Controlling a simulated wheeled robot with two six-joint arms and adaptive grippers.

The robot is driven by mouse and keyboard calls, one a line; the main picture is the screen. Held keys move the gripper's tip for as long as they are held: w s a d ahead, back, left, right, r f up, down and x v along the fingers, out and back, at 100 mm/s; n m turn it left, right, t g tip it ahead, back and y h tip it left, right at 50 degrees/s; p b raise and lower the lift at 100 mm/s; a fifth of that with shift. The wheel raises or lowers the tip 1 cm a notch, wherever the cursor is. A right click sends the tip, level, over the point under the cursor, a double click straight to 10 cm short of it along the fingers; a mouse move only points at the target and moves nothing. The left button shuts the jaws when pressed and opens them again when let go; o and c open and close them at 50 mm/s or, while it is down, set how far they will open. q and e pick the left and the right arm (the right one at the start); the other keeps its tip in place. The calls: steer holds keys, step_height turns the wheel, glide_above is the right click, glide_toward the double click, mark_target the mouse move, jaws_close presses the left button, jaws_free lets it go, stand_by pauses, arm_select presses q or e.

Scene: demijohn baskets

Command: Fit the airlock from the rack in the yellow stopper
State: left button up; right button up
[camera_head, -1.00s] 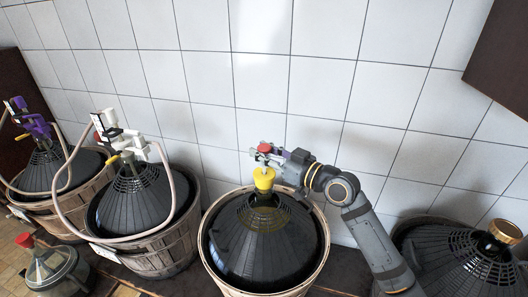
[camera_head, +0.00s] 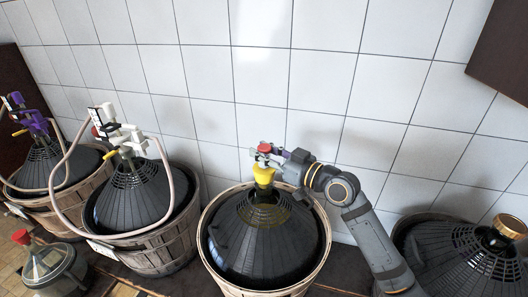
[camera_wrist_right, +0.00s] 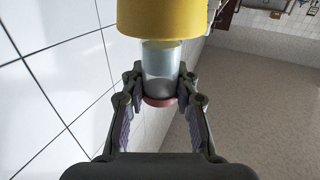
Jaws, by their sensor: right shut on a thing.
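The yellow stopper (camera_head: 264,174) sits at the neck of the dark, slatted demijohn (camera_head: 262,235) in the middle basket. It shows upside down at the top of the right wrist view (camera_wrist_right: 172,15). My right gripper (camera_head: 267,154) is shut on the airlock (camera_wrist_right: 161,68), a clear cylinder with a red cap (camera_head: 265,147). The airlock stands over the stopper, cap up. Its lower end meets the stopper's face in the right wrist view; how deep it goes in is hidden. My left gripper is not in view.
Two more basketed demijohns, with hoses and white (camera_head: 122,133) and purple (camera_head: 35,122) fittings, stand at the left. A smaller red-capped jar (camera_head: 50,268) is at lower left. A gold-capped demijohn (camera_head: 470,262) stands at right. The tiled wall (camera_head: 330,80) is close behind.

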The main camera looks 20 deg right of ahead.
steer(key=o, duration=1)
step_height(320, 180, up, 10)
steer(key=shift+f, duration=0.1)
stand_by(0.4)
